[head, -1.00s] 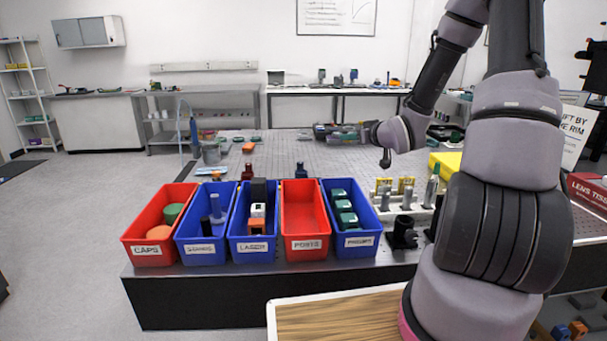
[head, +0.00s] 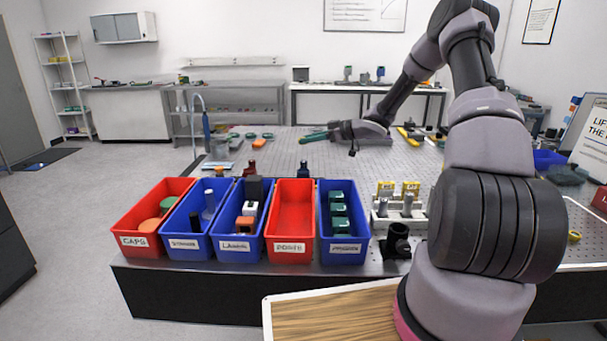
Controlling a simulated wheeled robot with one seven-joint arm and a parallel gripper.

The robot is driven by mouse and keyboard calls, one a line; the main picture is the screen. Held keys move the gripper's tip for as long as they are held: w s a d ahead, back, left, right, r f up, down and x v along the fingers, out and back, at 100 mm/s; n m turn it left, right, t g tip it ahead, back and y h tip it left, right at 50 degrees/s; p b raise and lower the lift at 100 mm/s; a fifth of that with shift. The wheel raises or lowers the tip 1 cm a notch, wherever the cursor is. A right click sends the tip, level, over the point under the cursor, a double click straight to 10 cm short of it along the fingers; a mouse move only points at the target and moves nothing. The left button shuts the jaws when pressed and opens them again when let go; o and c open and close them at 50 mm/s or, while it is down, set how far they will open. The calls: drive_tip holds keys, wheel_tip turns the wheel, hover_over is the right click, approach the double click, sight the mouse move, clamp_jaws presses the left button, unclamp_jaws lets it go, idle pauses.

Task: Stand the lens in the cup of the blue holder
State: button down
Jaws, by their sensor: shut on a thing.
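My gripper (head: 332,130) is over the far part of the perforated table, pointing left. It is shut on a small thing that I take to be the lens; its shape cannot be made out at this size. A dark green item (head: 313,136) shows just left of the gripper; I cannot tell whether they touch. A small dark blue piece (head: 303,170), which looks like the blue holder, stands behind the red and blue bins. The gripper is beyond it and a little to the right. The inside of its cup cannot be seen.
A similar red piece (head: 250,168) stands left of the blue one. A row of labelled bins, including an empty red bin (head: 292,212), lines the front edge. A rack (head: 386,221) with yellow-topped parts and a black mount (head: 397,241) stand right. The table middle is mostly clear.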

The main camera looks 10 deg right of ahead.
wheel_tip(320, 180, down, 11)
drive_tip(key=shift+w+r, duration=0.1)
drive_tip(key=shift+r, duration=0.05)
idle(0.4)
drive_tip(key=c, duration=0.8)
unclamp_jaws()
drive_tip(key=shift+f, duration=0.2)
drive_tip(key=shift+o, duration=0.2)
drive_tip(key=shift+r, duration=0.15)
